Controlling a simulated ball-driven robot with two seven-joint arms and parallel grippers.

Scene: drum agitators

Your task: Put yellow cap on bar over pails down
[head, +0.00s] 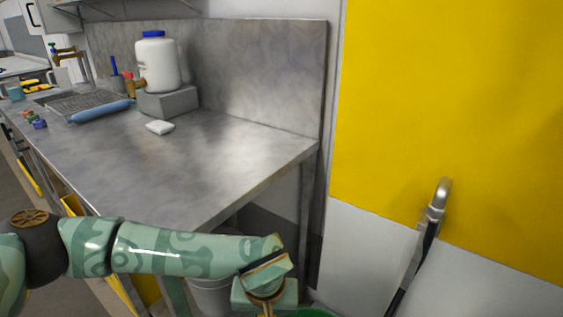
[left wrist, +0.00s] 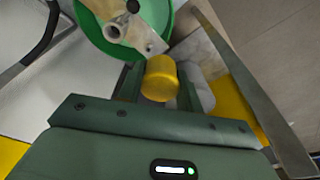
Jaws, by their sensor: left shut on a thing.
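My left gripper (head: 266,287) is low at the bottom centre of the head view, just past the counter's front corner. In the left wrist view it is shut on a yellow cap (left wrist: 160,79), held between the fingers. Beyond the cap is a green pail (left wrist: 168,20), with a pale metal piece with holes (left wrist: 132,27) across it. Whether this piece is the bar I cannot tell. The cap looks apart from it, though the gap is hard to judge. In the head view only a sliver of green pail rim (head: 312,313) shows. My right gripper is not in view.
A steel counter (head: 190,165) fills the left, with a white jug (head: 157,62) and a white block (head: 160,127) on it. A grey bucket (head: 208,298) stands below its edge. A bent metal pipe (head: 438,200) rises at right before a yellow and white wall.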

